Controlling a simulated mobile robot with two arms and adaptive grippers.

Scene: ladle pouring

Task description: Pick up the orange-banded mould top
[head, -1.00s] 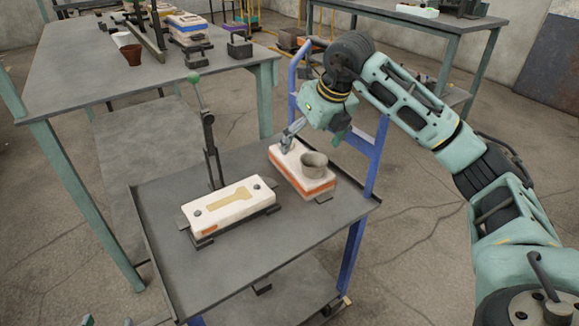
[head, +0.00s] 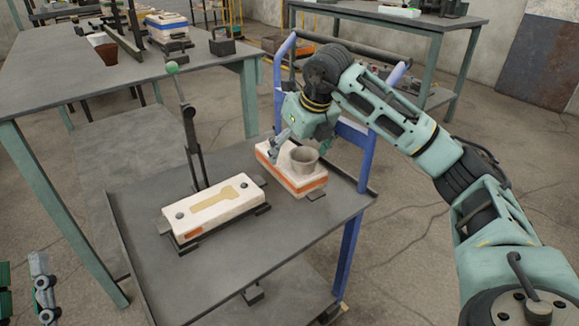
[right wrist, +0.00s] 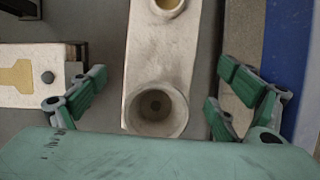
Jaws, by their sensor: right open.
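The orange-banded mould top (head: 303,187) is a long white block with an orange band around its side. It lies on the back right of the cart top, and a grey round cup (head: 304,159) stands on it. My right gripper (head: 285,150) is over the block, reaching down close to it. In the right wrist view the open fingers (right wrist: 162,92) lie to either side of the white block (right wrist: 160,55), with visible gaps. The cup's round opening (right wrist: 157,106) is between them. My left gripper (head: 42,287) shows only in part at the lower left edge; its jaws are unclear.
A white mould half (head: 212,212) with a tan key-shaped hollow sits left of it in a dark fixture. A lever with a green knob (head: 172,68) stands behind that. The cart top (head: 265,238) is bare in front. A workbench (head: 75,75) stands behind left.

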